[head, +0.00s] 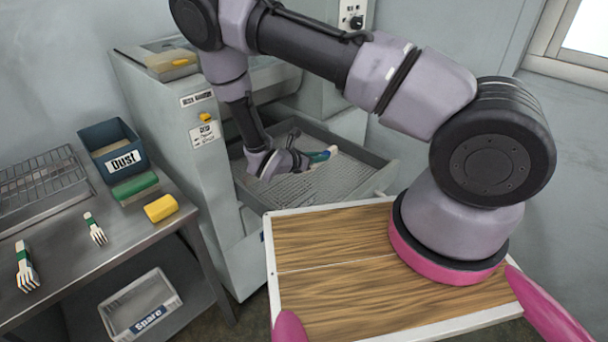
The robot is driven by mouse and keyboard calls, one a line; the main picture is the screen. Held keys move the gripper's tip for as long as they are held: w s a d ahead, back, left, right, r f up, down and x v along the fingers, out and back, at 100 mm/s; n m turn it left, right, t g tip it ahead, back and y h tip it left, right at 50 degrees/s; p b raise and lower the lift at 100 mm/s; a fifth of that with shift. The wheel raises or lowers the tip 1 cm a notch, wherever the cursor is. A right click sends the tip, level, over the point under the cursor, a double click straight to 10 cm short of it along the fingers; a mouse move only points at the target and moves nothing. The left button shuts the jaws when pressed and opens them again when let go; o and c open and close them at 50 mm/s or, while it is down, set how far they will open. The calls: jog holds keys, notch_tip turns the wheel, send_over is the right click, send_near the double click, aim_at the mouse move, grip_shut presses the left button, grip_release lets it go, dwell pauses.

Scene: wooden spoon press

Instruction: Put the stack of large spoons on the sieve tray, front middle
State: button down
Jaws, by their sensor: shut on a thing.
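The sieve tray (345,186) is a grey mesh-bottomed drawer pulled out of the machine. My gripper (306,160) is over the tray, reaching down from the upper left. It is shut on a small stack with a green and blue band and a pale end (327,153), which appears to be the stack of large spoons. The fingers hide part of the stack. I cannot tell whether it touches the mesh or hangs just above it. The front part of the tray shows bare mesh.
On the steel table at left lie two banded cutlery stacks (95,229) (26,268), a yellow block (160,208), a green-topped block (135,188), a blue Dust bin (112,150) and a wire rack (40,186). A Spare crate (140,304) sits below. The machine housing (165,110) stands left of the tray.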

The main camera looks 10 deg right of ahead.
aim_at(318, 185)
notch_tip(318, 185, down, 9)
jog(key=shift+f, duration=0.15)
dwell(0.4)
jog(key=c, duration=0.8)
grip_release()
jog(key=v, duration=1.2)
